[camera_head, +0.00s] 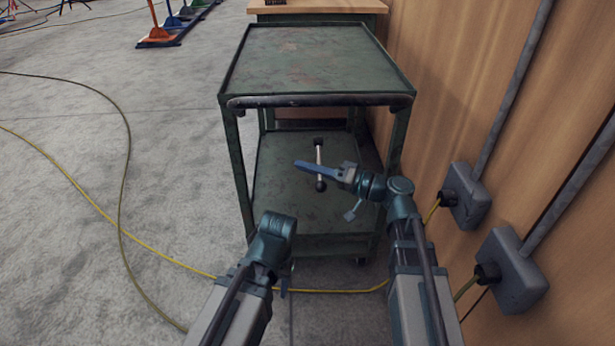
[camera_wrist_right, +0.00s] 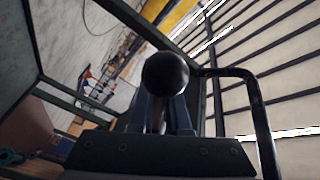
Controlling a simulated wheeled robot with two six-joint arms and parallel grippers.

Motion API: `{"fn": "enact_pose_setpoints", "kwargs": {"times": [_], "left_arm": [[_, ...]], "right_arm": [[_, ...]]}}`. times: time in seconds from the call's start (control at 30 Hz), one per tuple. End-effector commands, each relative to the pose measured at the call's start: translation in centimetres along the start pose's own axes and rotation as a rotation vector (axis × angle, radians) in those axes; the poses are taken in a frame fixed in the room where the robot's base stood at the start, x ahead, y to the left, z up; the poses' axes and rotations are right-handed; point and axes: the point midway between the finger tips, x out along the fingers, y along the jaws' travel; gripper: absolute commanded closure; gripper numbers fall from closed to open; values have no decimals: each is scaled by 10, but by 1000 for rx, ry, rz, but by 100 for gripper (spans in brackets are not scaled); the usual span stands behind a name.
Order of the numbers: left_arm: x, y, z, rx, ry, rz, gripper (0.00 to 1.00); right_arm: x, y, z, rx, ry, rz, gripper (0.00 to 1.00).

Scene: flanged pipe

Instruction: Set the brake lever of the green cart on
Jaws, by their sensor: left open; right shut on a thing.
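The green cart (camera_head: 312,60) stands in front of me, with a top tray, a lower shelf and a black push bar. Its brake lever (camera_head: 319,154) is a pale rod with a black knob at its near end, seen above the lower shelf. My right gripper (camera_head: 308,166) is shut on the lever, its blue fingers across the rod. In the right wrist view the black knob (camera_wrist_right: 166,73) stands just beyond the fingers, which hide part of the rod. My left gripper (camera_head: 284,290) hangs low in front of the cart, apart from it; its fingers are mostly hidden behind my arm.
A wooden wall with grey socket boxes (camera_head: 515,270) stands close on the right. A yellow cable (camera_head: 165,256) runs across the floor in front of the cart. A wooden bench (camera_head: 318,6) is behind the cart. The floor on the left is mostly open.

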Motion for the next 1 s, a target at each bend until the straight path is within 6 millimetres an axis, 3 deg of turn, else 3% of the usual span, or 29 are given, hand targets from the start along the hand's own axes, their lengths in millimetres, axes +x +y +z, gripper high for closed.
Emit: {"fn": "enact_pose_setpoints", "kwargs": {"times": [0.03, 0.1, 0.4, 1.0], "left_arm": [[14, 1, -1, 0, 1, 0, 50], [22, 2, -1, 0, 1, 0, 50], [48, 5, -3, 0, 3, 0, 50], [64, 6, -4, 0, 3, 0, 50]], "right_arm": [[1, 10, 3, -38, 8, -15, 100], [2, 14, 2, -95, 20, -38, 100], [6, 25, -3, -301, 64, -123, 100], [10, 31, -8, -459, 99, -189, 100]]}}
